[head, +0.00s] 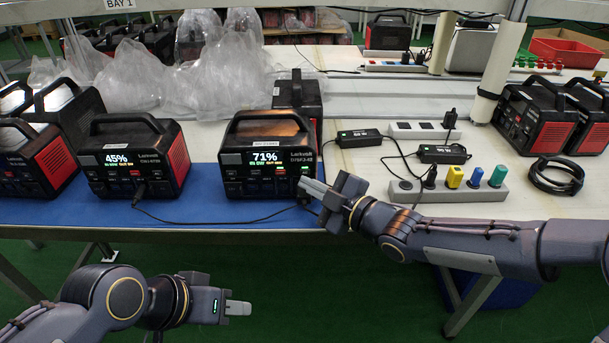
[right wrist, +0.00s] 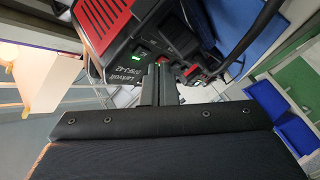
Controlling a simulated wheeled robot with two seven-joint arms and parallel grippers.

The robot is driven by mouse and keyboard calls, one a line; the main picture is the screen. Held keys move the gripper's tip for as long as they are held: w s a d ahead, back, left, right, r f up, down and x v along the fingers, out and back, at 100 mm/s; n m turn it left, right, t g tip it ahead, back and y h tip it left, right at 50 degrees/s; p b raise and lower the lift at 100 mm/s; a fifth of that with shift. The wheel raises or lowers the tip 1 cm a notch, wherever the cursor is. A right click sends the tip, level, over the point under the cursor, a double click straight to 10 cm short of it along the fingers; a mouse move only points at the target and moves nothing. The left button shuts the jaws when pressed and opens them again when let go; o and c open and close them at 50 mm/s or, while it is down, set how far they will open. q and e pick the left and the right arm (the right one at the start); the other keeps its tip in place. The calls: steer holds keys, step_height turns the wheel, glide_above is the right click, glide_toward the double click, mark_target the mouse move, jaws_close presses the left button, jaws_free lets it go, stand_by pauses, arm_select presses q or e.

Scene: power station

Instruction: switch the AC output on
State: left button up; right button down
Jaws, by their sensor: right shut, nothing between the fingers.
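A black and red power station (head: 268,158) with a lit display reading 71% stands near the blue mat's front edge. A small green light shows on its front at the right, and also in the right wrist view (right wrist: 138,58). My right gripper (head: 312,187) is shut and empty, its tips close to the lower right of this front. In the right wrist view its fingers (right wrist: 161,88) point at the panel beside the green light; I cannot tell whether they touch. The button under the tips is not clearly visible. My left gripper (head: 238,307) looks shut and empty, low in front of the table.
A second power station (head: 135,160) reading 45% stands to the left, with a black cable running right along the mat edge. A power strip (head: 450,190) with coloured plugs and black adapters (head: 360,138) lie right. Plastic bags (head: 225,75) are behind.

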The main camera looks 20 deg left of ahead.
steer(key=shift+s, duration=0.15)
steer(key=shift+s+d+f+b, duration=0.1)
steer(key=shift+s+d+b, duration=0.1)
steer(key=shift+s+b, duration=0.3)
steer(key=shift+s+d+f+b, duration=0.15)
steer(key=shift+s+b, duration=0.2)
steer(key=shift+s, duration=0.2)
steer(key=s, duration=0.1)
steer(key=s+b, duration=0.1)
steer(key=s+d, duration=0.1)
steer(key=shift+s+r+b, duration=0.25)
steer(key=shift+s+b, duration=0.05)
steer(key=shift+b, duration=0.05)
